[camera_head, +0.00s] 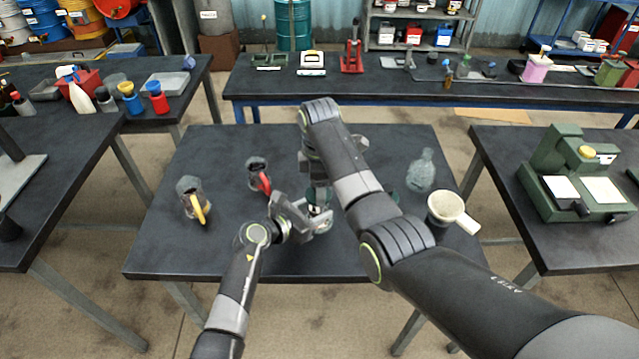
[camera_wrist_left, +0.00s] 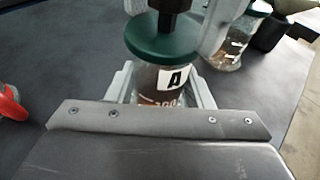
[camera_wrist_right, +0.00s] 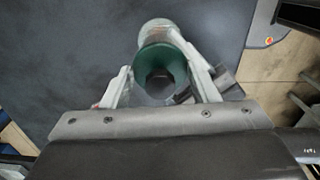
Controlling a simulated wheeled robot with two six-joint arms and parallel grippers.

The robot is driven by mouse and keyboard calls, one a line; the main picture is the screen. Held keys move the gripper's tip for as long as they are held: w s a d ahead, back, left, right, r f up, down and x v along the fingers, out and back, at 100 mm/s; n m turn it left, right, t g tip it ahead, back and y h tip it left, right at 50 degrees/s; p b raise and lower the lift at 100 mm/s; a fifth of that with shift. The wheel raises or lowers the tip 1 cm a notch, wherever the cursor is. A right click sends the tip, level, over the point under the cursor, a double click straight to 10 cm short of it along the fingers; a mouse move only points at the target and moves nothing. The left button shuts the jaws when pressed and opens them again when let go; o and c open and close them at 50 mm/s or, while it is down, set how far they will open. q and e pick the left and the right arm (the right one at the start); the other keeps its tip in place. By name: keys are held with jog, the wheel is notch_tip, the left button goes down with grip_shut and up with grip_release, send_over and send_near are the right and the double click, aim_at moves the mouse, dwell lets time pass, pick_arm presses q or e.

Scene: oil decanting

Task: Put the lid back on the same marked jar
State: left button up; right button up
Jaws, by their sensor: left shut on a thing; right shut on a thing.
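The jar marked A (camera_wrist_left: 165,88) is clear with brown liquid low in it. My left gripper (camera_head: 318,222) is shut on it over the middle table; its fingers also show in the left wrist view (camera_wrist_left: 160,92). A green lid (camera_wrist_left: 160,42) is directly over the jar's mouth, and my right gripper (camera_wrist_right: 160,82) is shut on it from above. The lid also shows in the right wrist view (camera_wrist_right: 160,62), with clear glass beyond it. I cannot tell whether the lid is seated or slightly above the rim. In the head view my right arm partly hides them.
Another green-lidded jar (camera_wrist_left: 232,48) stands close by, mostly hidden behind my right arm in the head view. A glass bottle (camera_head: 421,170) and a white-handled cup (camera_head: 446,208) are at right. Yellow-handled (camera_head: 191,196) and red-handled (camera_head: 257,173) jugs are at left. The table's front left is clear.

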jog(key=shift+f, duration=0.3)
jog(key=o, duration=1)
notch_tip(320, 180, up, 8)
jog(key=shift+f, duration=0.25)
pick_arm(q)
jog(key=o, duration=1.4)
jog(key=shift+o, duration=0.2)
